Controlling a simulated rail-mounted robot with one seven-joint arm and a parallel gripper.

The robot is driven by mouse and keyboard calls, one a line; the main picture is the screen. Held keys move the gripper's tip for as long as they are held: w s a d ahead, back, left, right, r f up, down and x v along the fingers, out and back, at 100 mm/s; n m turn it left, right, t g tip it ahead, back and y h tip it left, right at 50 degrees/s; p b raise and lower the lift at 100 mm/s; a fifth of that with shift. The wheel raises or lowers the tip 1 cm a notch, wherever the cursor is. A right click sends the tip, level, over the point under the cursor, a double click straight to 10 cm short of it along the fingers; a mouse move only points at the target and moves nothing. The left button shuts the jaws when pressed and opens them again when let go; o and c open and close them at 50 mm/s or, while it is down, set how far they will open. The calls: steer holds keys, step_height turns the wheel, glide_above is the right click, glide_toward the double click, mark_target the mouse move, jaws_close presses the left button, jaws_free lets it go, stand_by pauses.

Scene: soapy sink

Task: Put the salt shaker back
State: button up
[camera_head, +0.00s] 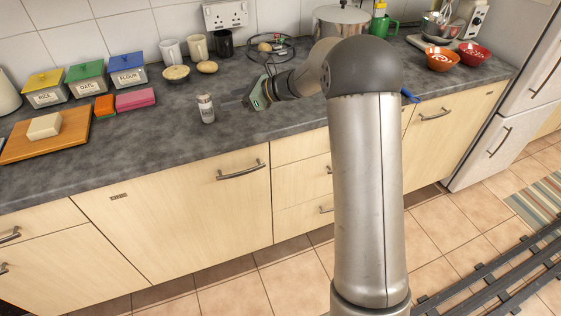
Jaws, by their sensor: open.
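The salt shaker (206,109) stands upright on the grey counter, left of my gripper. It has a clear body with a label and a metallic cap. My gripper (242,101) is to the right of the shaker, low over the counter and pointing left towards it. The jaws are open and small in this view, with a visible gap between them and the shaker. My arm hides part of the counter to the right.
The counter (160,142) is clear in front of the shaker. Labelled canisters (88,78), sponges (135,99) and a wooden board (20,149) are at left. Orange and red bowls (441,60) are at right.

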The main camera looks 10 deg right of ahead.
steer(key=s+r+n+g+h, duration=0.1)
steer(key=s+n+g+h, duration=0.2)
steer(key=s+n, duration=0.7)
steer(key=s+d+f+n+g+h, duration=0.1)
steer(key=s+d+n+h, duration=0.2)
steer(key=s, duration=0.7)
steer(key=s+d+f+n+h, duration=0.2)
steer(key=s+n, duration=0.4)
steer(key=s, duration=0.5)
steer(key=s+d+f+n+g+h, duration=0.1)
steer(key=s+d+n+h, duration=0.3)
steer(key=s, duration=0.7)
steer(key=shift+d+f+n+g, duration=0.3)
steer(key=shift+d, duration=0.55)
